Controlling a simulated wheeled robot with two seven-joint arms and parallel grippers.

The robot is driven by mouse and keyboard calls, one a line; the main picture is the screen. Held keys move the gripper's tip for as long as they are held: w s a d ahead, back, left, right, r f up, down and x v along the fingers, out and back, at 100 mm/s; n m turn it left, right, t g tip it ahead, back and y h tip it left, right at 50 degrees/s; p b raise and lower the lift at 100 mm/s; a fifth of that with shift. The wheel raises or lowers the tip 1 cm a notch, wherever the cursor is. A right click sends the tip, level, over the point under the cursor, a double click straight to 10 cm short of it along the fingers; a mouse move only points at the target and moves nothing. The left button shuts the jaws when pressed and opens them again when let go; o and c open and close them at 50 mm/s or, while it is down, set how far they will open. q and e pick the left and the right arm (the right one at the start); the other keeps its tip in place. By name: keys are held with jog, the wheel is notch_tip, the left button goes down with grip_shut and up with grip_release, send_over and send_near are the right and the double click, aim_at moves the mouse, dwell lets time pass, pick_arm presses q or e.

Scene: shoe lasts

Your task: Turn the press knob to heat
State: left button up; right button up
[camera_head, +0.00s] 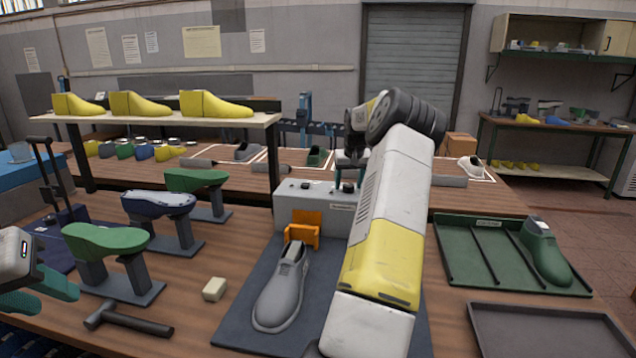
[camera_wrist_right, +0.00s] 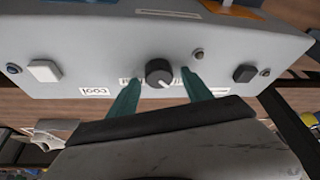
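The press control box (camera_head: 315,204) is a light grey housing in the middle of the bench. In the right wrist view its panel (camera_wrist_right: 225,50) fills the top, with a round black knob (camera_wrist_right: 159,72). The knob's white mark points down and slightly right. A label (camera_wrist_right: 94,91) reading COOL, upside down, lies left of the knob. Other labels nearby are partly hidden by my fingers. My right gripper (camera_wrist_right: 160,97) is open, its green fingertips on either side just below the knob; contact cannot be told. My left gripper (camera_head: 38,293) is at the left edge, open and empty.
A grey shoe (camera_head: 283,287) stands on the dark mat before the box, by an orange bracket (camera_head: 302,230). A hammer (camera_head: 127,320) and beige block (camera_head: 214,289) lie left. A green tray (camera_head: 470,270) is right.

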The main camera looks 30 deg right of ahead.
grip_shut()
jog(key=shift+m, duration=0.4)
jog(key=m+g+h, duration=0.1)
jog(key=m, duration=0.2)
jog(key=shift+w+a+m, duration=0.1)
jog(key=shift+m, duration=0.2)
jog(key=m+g+h, duration=0.1)
jog(key=m, duration=0.3)
jog(key=shift+m, duration=0.3)
jog(key=m+g, duration=0.2)
jog(key=m, duration=0.2)
jog(key=shift+m+h, duration=0.3)
jog(key=shift+h, duration=0.1)
jog(key=m+g, duration=0.1)
jog(key=m, duration=0.2)
jog(key=shift+m+g, duration=0.3)
jog(key=shift+m+y, duration=0.3)
jog(key=shift+m, duration=0.2)
